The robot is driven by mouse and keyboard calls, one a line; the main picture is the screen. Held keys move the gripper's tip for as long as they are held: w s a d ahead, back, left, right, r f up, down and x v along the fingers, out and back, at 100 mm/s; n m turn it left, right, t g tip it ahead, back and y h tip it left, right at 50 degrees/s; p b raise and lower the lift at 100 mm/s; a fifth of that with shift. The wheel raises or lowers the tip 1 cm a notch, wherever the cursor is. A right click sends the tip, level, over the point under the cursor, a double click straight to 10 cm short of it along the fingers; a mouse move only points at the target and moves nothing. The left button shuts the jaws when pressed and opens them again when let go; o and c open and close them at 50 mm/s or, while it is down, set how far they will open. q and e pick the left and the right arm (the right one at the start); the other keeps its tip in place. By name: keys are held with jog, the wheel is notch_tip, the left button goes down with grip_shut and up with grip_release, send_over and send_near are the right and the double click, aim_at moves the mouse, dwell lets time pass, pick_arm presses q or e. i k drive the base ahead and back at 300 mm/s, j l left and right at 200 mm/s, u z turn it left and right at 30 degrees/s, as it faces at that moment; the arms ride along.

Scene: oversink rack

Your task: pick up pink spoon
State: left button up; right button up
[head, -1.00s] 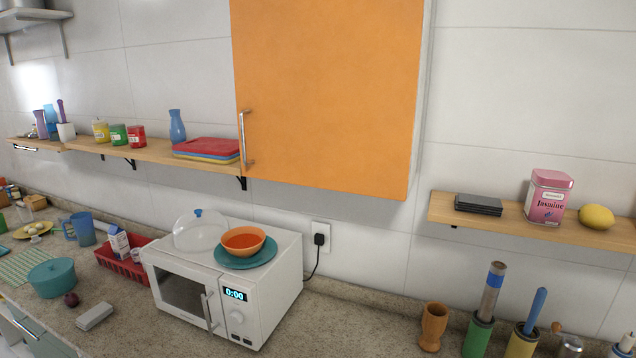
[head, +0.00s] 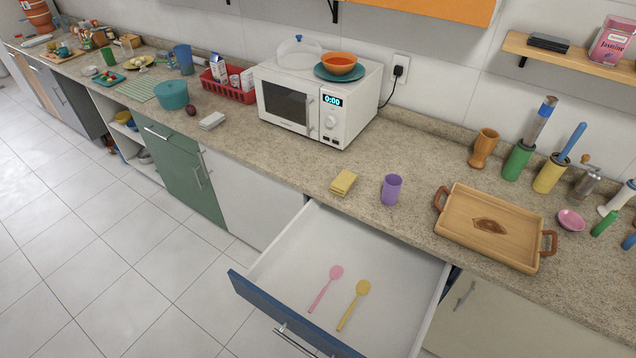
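The pink spoon (head: 326,287) lies flat in an open drawer (head: 285,257) below the counter, its bowl end toward the back. A yellow spoon (head: 353,304) lies just to its right, apart from it. The drawer has a white inside and a blue front with a metal handle. Neither of my grippers shows in the head view.
On the counter above the drawer are yellow sponges or cloths (head: 344,182), a purple cup (head: 391,189) and a wooden tray (head: 490,230). A white microwave (head: 310,105) stands further left. The tiled floor (head: 120,270) left of the drawer is clear.

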aim_at(337, 272)
jog(key=l+u, duration=0.25)
jog(key=l, duration=0.2)
jog(key=l+u, duration=0.25)
jog(key=l, duration=0.15)
jog(key=i, duration=0.75)
